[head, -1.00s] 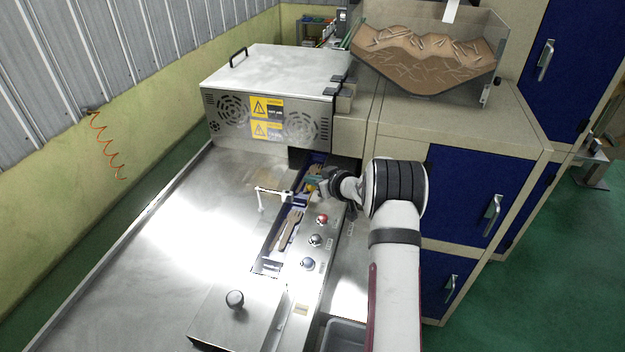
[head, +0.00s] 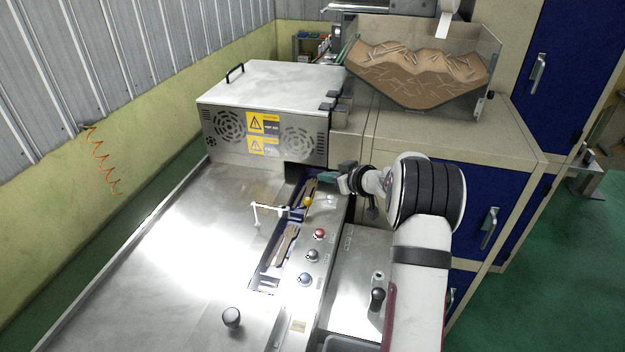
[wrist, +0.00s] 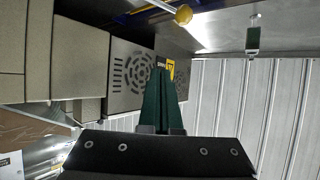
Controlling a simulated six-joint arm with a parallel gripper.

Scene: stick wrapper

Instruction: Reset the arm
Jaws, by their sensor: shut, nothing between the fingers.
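My gripper (head: 323,178) is at the end of my white arm, beside the machine's channel and just right of its opening in the head view. Its green fingers are closed together with nothing between them, as the wrist view (wrist: 160,78) also shows. The channel (head: 262,272) runs along the steel table and holds brown wooden sticks (head: 285,243). A yellow knob (head: 308,202) on a thin rod lies close to my gripper; it also shows at the top of the wrist view (wrist: 184,14).
A steel box with vents and warning labels (head: 270,85) stands behind the channel. Red, black and blue-grey buttons (head: 312,256) line the channel's right side. A clear hopper of sticks (head: 425,70) sits on the beige cabinet. The steel table (head: 150,265) is mostly bare at left.

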